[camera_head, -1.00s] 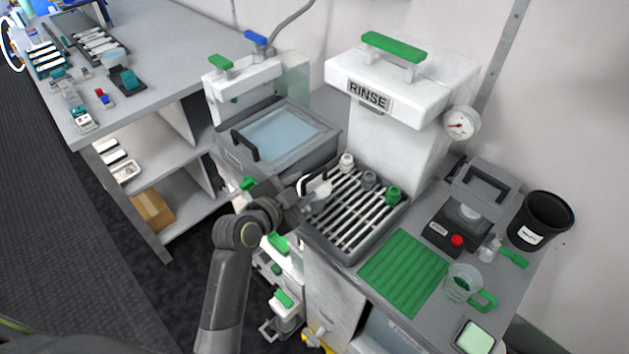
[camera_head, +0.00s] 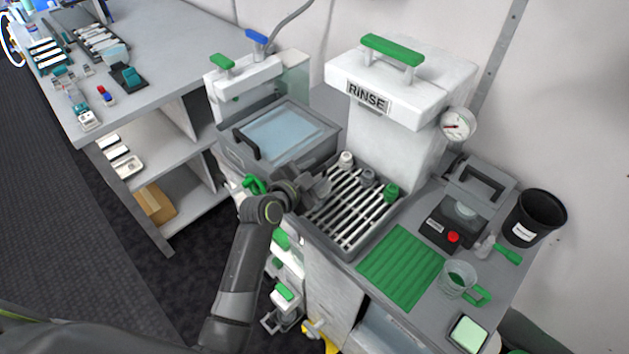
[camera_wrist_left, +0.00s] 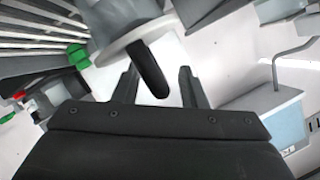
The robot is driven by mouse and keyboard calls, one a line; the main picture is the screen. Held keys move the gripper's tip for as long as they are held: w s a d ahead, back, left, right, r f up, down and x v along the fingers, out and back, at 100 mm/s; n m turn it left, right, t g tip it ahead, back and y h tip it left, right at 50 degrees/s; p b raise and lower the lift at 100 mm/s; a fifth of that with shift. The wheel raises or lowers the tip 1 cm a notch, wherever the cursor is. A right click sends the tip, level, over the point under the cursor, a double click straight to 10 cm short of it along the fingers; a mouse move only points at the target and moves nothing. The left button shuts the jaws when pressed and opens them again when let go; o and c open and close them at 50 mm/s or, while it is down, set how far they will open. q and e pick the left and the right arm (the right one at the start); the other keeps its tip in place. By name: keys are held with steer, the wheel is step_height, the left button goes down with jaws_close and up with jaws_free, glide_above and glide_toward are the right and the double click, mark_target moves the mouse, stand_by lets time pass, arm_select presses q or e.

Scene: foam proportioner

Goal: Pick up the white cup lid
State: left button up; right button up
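A small white knobbed piece (camera_head: 346,159), which looks like the white cup lid, stands at the back left of the slatted drain grate (camera_head: 345,221). A grey one (camera_head: 368,178) and a green one (camera_head: 391,192) stand in a row to its right. My left gripper (camera_head: 318,184) is over the grate's left edge, left of and below the white piece in the head view. In the left wrist view its two fingers (camera_wrist_left: 158,72) are apart. A pale round disc (camera_wrist_left: 135,35) with a dark curved piece shows near the fingertips; contact is unclear. My right gripper is out of view.
The white RINSE unit (camera_head: 400,115) stands behind the grate. A grey basin (camera_head: 277,133) with a black handle is to the left. A green mat (camera_head: 401,268), a clear green-handled jug (camera_head: 458,280) and a black bin (camera_head: 535,218) are to the right.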

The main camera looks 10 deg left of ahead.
arm_select(q)
jaws_close()
